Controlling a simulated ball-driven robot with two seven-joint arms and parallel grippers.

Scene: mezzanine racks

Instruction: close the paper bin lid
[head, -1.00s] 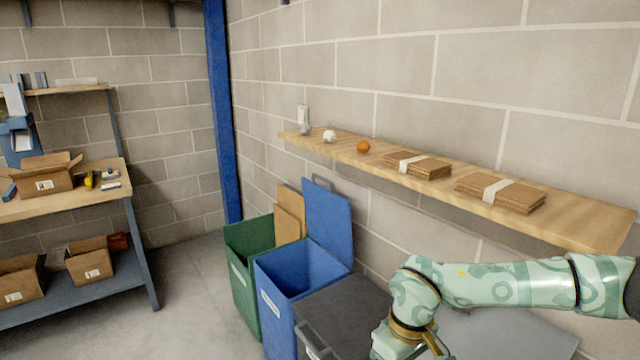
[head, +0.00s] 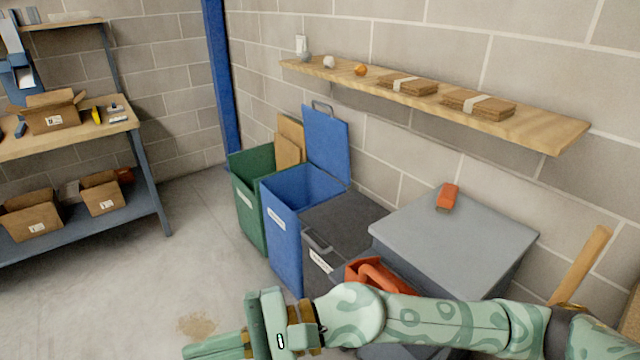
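The blue bin (head: 283,234) stands by the wall in the middle of the head view. Its blue lid (head: 327,143) is open, standing upright against the wall, with a handle at its top edge. The pale label on the bin's front is too small to read, so I cannot confirm that it is the paper bin. My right gripper (head: 215,346) is low in front of the bins, apart from the blue bin and its lid. Its fingers point left, and the bottom edge cuts them off partly. My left gripper is out of view.
A green bin (head: 247,205) holding cardboard is left of the blue one; a dark bin (head: 316,268) with a shut lid is right. A grey cabinet (head: 455,240) bears a red object (head: 448,197). A shelf (head: 545,130) runs above. Floor at left is clear.

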